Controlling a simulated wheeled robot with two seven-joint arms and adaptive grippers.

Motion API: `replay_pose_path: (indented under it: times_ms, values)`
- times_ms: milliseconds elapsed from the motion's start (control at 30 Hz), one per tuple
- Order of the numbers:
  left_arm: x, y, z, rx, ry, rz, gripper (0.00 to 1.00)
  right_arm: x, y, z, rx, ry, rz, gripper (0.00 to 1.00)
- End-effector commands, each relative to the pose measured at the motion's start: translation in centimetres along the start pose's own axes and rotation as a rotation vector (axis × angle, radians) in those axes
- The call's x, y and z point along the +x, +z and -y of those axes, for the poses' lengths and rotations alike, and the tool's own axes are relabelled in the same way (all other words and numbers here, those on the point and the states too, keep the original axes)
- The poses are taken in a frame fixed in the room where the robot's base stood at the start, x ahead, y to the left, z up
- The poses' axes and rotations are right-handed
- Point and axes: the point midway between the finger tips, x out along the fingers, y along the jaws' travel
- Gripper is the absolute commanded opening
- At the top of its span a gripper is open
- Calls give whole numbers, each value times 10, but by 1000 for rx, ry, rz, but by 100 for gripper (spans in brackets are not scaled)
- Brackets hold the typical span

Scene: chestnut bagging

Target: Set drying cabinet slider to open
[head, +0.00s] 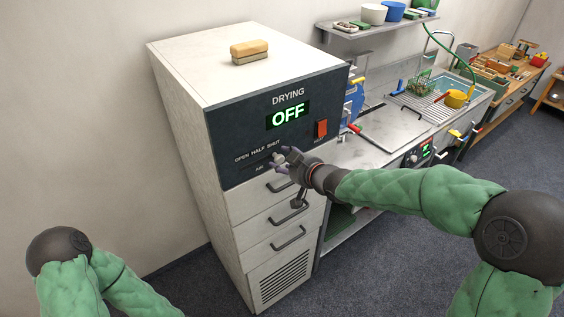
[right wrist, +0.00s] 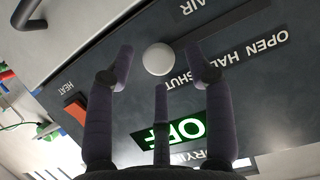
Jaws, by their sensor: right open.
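The drying cabinet (head: 180,110) stands left of centre in the head view, with a dark panel that reads DRYING. The air slider's labels OPEN, HALF and SHUT (head: 257,151) run along the panel's lower part. In the right wrist view, upside down, a round white knob (right wrist: 158,58) sits near the SHUT end of the lettering. My right gripper (head: 283,157) is at the panel, open, with its fingers on either side of the knob. I cannot tell whether they touch it. My left gripper is out of view; only part of that arm shows at lower left.
A green OFF display (head: 288,115) and a red heat switch (head: 321,129) are on the same panel, close above the gripper. Drawer handles (head: 288,216) jut out below. A brush (head: 249,50) lies on the cabinet top. A counter (head: 385,130) adjoins on the right.

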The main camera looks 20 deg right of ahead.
Motion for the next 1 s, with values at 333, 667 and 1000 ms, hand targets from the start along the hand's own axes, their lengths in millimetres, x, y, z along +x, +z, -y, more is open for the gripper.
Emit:
replay_pose_path:
  times_ms: [333,667,1000]
  values:
    - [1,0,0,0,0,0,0,16,-1,0,1,1,-1,53]
    - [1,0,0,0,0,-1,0,16,0,0,1,1,0,5]
    - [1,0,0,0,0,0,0,15,-2,-1,0,2,-3,0]
